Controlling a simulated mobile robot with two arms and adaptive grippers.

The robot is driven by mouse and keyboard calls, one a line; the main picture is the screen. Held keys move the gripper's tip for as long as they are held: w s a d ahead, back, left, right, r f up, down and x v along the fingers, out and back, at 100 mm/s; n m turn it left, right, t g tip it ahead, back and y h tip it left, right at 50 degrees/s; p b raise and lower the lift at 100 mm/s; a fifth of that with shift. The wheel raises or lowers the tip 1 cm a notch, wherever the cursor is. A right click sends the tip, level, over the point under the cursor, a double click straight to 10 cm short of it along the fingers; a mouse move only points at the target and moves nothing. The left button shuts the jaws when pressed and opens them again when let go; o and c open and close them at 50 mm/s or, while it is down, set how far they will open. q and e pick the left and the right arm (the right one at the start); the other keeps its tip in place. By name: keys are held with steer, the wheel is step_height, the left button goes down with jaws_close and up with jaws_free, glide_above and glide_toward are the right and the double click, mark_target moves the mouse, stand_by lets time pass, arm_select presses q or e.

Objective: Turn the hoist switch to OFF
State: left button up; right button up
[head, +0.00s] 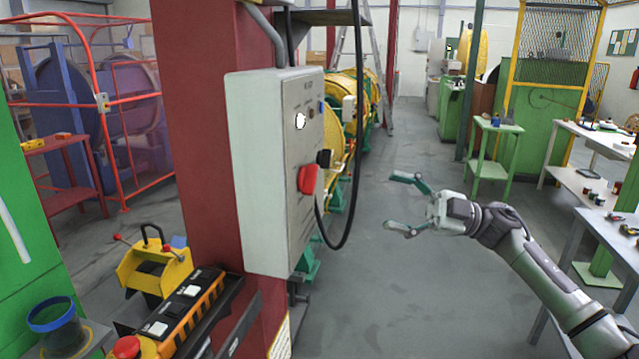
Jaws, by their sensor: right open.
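A light grey control box (268,170) is fixed to a red column in the middle of the head view. On its front face are a red rotary switch (308,179), a black knob (324,158), a white round light or button (300,121) and small lettering too fine to read. I cannot tell which way the red switch points or which control is the hoist switch. My right gripper (398,204) is open and empty, to the right of the box and apart from it, fingers pointing left. My left gripper is not in view.
A black cable (355,140) hangs in a loop beside the box. A yellow and black pendant (185,312) with a red button lies at the lower left. White tables (590,185) with small items stand at right. The floor (400,290) between is clear.

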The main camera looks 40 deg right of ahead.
mark_target(316, 178)
steer(key=p+x, duration=0.2)
steer(key=x, duration=0.4)
steer(key=p+x, duration=0.3)
steer(key=x, duration=0.3)
steer(key=shift+a+r, duration=0.3)
steer(key=shift+w+a, duration=0.25)
steer(key=shift+a, duration=0.15)
steer(key=c, duration=1.2)
steer(key=shift+o, duration=0.2)
